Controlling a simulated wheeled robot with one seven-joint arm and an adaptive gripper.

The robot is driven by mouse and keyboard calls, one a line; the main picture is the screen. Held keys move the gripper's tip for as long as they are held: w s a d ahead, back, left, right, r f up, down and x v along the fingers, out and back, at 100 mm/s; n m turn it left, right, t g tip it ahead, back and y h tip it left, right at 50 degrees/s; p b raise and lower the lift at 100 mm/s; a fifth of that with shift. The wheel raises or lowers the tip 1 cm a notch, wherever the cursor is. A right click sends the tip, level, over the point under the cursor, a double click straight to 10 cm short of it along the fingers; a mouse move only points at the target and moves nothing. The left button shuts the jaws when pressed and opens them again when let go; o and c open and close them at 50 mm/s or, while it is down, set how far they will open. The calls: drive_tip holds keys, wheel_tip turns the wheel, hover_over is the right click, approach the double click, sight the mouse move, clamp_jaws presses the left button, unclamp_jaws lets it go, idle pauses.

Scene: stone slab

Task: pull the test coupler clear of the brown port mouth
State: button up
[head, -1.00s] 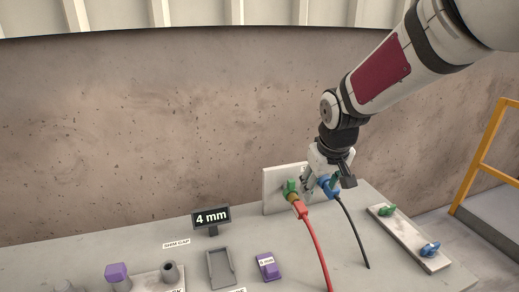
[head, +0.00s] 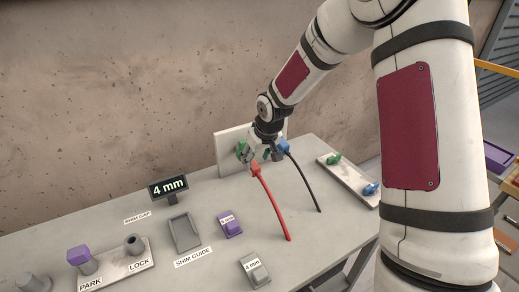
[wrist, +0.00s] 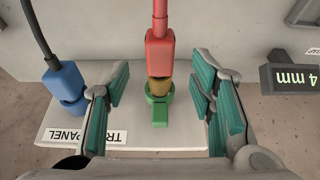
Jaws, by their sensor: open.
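The red coupler (wrist: 159,52) with its red cable points into the brown port mouth (wrist: 160,90), which has a green ringed part (wrist: 158,110) behind it. I cannot tell how deep it sits. In the head view the red coupler (head: 256,168) and green part (head: 242,150) show at the white panel (head: 226,157); the brown mouth is too small to make out there. My gripper (wrist: 161,93) is open, with teal-padded fingers on either side of the brown mouth and green part, apart from both. It also shows in the head view (head: 262,150), partly hiding the panel.
A blue connector (wrist: 65,85) with a black cable is on the same panel, close outside one finger. A "4 mm" display (head: 168,187), shim guide (head: 184,232), purple block (head: 230,224) and park/lock board (head: 118,270) stand left. A board with green and blue pieces (head: 350,178) lies right.

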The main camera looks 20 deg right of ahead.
sight(254, 165)
drive_tip(key=shift+x, duration=2.75)
clamp_jaws()
